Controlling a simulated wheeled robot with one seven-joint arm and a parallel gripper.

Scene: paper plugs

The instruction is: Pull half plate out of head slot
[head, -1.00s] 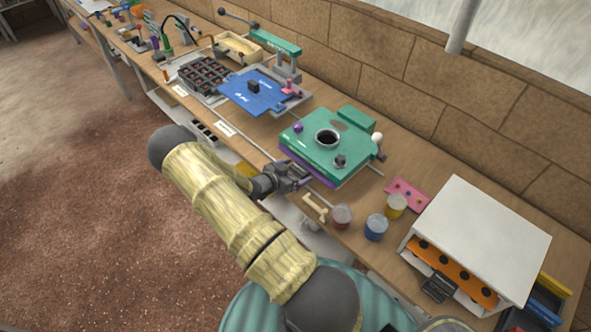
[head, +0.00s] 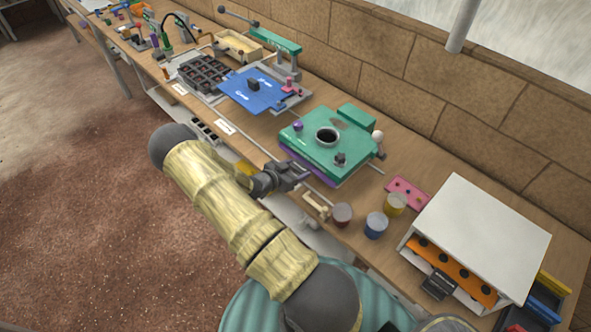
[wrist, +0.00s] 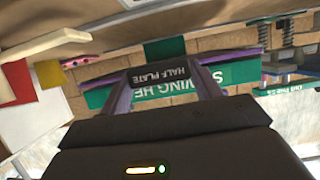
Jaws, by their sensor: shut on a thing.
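The green head (head: 315,145) sits on the bench with a round dark opening in its top. The purple half plate (head: 318,178) shows as a thin edge along the front underside of the head; most of it is hidden. My gripper (head: 303,171) is at that front edge. In the wrist view, my gripper (wrist: 163,82) is shut on the plate's dark front tab (wrist: 160,79), which is labelled HALF PLATE. Purple plate edge (wrist: 237,56) shows on either side of the tab, against the green head (wrist: 102,97).
Red, blue (head: 375,226) and yellow jars, a pink plate (head: 407,192) and a white box (head: 487,225) stand to the right. A blue plate (head: 252,92) and a dark tray (head: 204,75) lie to the left. Open floor is in front of the bench.

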